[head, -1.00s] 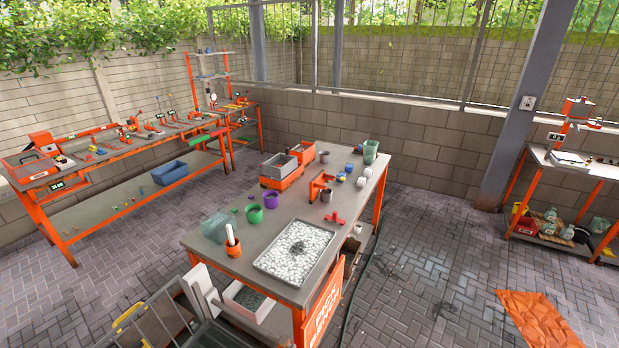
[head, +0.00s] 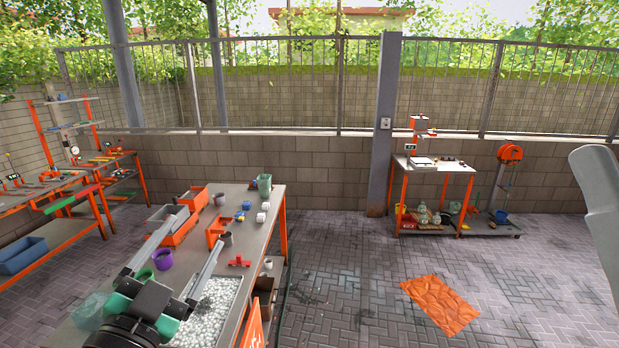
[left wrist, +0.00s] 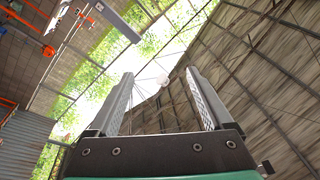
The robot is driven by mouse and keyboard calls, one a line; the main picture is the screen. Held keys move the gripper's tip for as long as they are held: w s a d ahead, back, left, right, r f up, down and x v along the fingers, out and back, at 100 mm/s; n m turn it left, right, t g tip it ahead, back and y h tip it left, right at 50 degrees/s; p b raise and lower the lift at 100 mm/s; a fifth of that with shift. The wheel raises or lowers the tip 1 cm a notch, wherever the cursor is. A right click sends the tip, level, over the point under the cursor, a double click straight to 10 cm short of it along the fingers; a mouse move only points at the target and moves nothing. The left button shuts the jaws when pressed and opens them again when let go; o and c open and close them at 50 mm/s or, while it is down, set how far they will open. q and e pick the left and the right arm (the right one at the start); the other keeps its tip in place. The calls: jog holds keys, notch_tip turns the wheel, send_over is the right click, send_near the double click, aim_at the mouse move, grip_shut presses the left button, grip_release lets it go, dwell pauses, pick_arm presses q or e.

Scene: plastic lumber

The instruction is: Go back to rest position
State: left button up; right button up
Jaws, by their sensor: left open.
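My left gripper (head: 198,230) is in the lower left of the head view, raised in front of the workbench (head: 262,238). Its two long grey fingers are spread apart and nothing is between them. In the left wrist view the same gripper (left wrist: 158,73) is open and empty, facing up toward the roof beams and sky.
The bench holds a tray of white pebbles (head: 222,300), a purple pot (head: 162,259), orange bins (head: 181,232) and a green-grey cup (head: 265,184). A side bench (head: 70,235) stands left, a scale table (head: 440,172) back right. An orange sheet (head: 440,303) lies on open paving.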

pick_arm(q)
jog(key=s+r+n+t, duration=0.6)
jog(key=s+r+t, duration=0.1)
jog(key=s+r, duration=1.05)
notch_tip(320, 180, up, 16)
jog(key=n+p, duration=0.1)
jog(key=p, duration=1.6)
jog(key=shift+d+r+n+y, duration=0.25)
jog(key=shift+d+n+y, duration=0.1)
jog(key=shift+n+y, duration=0.05)
